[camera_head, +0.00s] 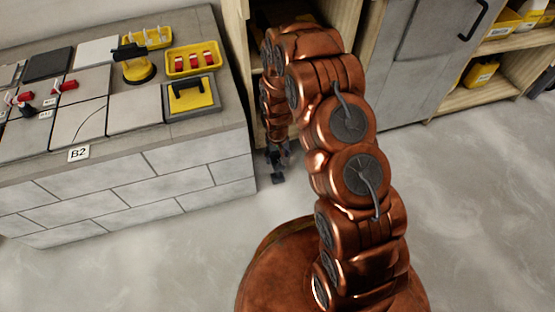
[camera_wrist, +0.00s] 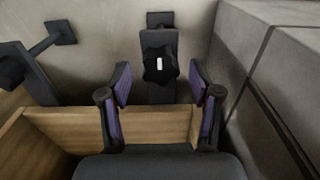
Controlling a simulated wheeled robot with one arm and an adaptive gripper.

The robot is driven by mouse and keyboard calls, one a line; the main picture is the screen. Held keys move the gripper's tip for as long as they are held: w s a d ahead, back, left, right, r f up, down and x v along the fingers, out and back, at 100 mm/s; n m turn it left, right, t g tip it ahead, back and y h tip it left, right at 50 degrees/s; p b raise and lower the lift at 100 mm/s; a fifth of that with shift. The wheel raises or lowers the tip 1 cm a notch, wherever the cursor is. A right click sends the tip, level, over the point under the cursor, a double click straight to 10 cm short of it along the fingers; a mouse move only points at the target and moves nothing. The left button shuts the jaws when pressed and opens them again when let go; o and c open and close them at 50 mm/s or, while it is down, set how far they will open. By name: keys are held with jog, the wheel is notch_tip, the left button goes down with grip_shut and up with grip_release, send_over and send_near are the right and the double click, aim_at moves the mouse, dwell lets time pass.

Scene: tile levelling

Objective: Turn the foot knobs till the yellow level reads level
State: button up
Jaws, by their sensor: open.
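My gripper (camera_wrist: 160,84) is open in the wrist view, with one purple-padded finger on each side. A black lobed foot knob (camera_wrist: 152,66) with a white mark shows between the fingertips in the picture. It sits on a dark upright foot (camera_wrist: 161,92); I cannot tell whether the fingers have reached the knob's depth. Another dark foot (camera_wrist: 35,70) stands at the left. In the head view my arm reaches down by the wooden cabinet, and its dark end is small near the floor. I cannot make out the yellow level in either view.
A wooden panel (camera_wrist: 60,127) lies below the feet in the wrist view, and a grey block wall (camera_wrist: 280,70) is close on the right. In the head view a tiled bench (camera_head: 130,195) stands left. The floor (camera_head: 480,200) at right is clear.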

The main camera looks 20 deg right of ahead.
jog(key=shift+f, duration=0.55)
jog(key=shift+c, duration=0.3)
jog(key=c, duration=1.1)
jog(key=shift+r+p, duration=0.15)
jog(key=shift+p, duration=0.15)
